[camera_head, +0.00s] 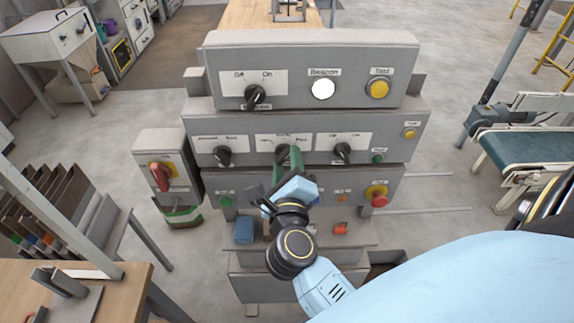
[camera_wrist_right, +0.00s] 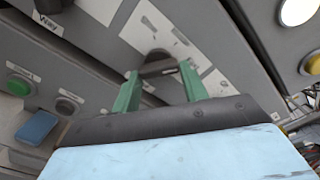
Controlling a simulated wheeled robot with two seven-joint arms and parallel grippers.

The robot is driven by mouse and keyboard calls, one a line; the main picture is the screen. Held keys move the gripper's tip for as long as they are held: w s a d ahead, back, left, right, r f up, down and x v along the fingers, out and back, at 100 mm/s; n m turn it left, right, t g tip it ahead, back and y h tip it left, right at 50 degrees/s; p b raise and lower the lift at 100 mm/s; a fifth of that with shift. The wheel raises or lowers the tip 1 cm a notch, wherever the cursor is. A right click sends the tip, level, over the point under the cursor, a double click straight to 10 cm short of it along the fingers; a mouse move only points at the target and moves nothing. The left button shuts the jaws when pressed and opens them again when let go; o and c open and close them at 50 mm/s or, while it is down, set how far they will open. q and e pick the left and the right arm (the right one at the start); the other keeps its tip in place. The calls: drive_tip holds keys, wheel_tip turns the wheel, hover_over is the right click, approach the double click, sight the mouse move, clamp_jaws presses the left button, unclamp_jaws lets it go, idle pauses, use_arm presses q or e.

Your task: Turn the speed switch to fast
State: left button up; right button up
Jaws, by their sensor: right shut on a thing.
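The speed switch (camera_wrist_right: 157,64) is a dark rotary knob on a white label plate, the middle one of three in the panel's second row. In the head view its label (camera_head: 301,139) seems to read "Fast" at the right, but the print is small. My right gripper (camera_head: 288,158) reaches up to this knob and hides most of it. In the wrist view the green fingers of my right gripper (camera_wrist_right: 160,74) are shut on the knob, one on each side. The knob's exact pointing direction is hard to tell. My left gripper is not in view.
Dark knobs stand left (camera_head: 223,156) and right (camera_head: 343,151) of it. Above are an Off/On knob (camera_head: 255,97), a white beacon button (camera_head: 323,88) and a yellow button (camera_head: 378,88). A red emergency button (camera_head: 379,198) is lower right. A red-handled switch box (camera_head: 163,172) stands left.

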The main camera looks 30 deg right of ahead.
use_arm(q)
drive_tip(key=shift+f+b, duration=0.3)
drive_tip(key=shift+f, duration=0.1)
use_arm(e)
drive_tip(key=shift+f+m, duration=0.1)
drive_tip(key=shift+m, duration=1.1)
drive_tip(key=shift+a, duration=0.1)
drive_tip(key=o, duration=1)
